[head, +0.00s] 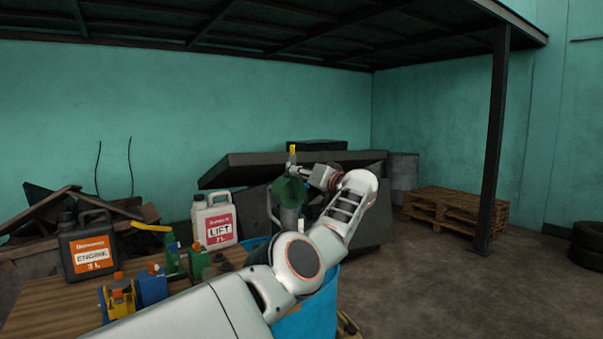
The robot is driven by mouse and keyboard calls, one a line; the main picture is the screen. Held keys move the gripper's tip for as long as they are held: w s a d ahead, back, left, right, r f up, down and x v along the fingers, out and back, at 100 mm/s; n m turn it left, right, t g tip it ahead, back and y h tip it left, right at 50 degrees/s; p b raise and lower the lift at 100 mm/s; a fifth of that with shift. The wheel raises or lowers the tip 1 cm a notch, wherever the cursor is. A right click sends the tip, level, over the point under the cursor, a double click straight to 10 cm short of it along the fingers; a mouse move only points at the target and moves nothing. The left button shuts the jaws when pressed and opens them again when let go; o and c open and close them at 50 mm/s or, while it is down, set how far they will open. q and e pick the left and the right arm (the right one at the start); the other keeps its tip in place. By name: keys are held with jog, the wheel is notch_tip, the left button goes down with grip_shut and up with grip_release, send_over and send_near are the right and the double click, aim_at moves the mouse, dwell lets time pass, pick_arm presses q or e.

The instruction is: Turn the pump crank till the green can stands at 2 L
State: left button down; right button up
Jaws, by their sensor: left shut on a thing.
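My left arm reaches from the bottom left to the middle, and my left gripper (302,171) is shut at the upright crank handle with the yellow top (292,149). The handle stands just above a green pump part (288,190) with a grey metal body below it. My arm hides the pump's lower part. A small green container (197,262) stands on the wooden table; I cannot tell whether it is the green can, and no fill level can be read. My right gripper is not in view.
On the wooden table (38,318) stand a black ENGINE 3 L can (82,244), a white LIFT 2 L can (214,222) and several small coloured containers. A blue drum (318,317) is below my arm.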

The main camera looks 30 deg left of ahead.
pick_arm(q)
jog(key=shift+w+d+m, duration=0.3)
jog(key=shift+w+m, duration=0.1)
jog(key=shift+m, duration=0.1)
jog(key=c, duration=1.8)
grip_release()
jog(key=shift+d, duration=0.1)
jog(key=shift+o, duration=0.2)
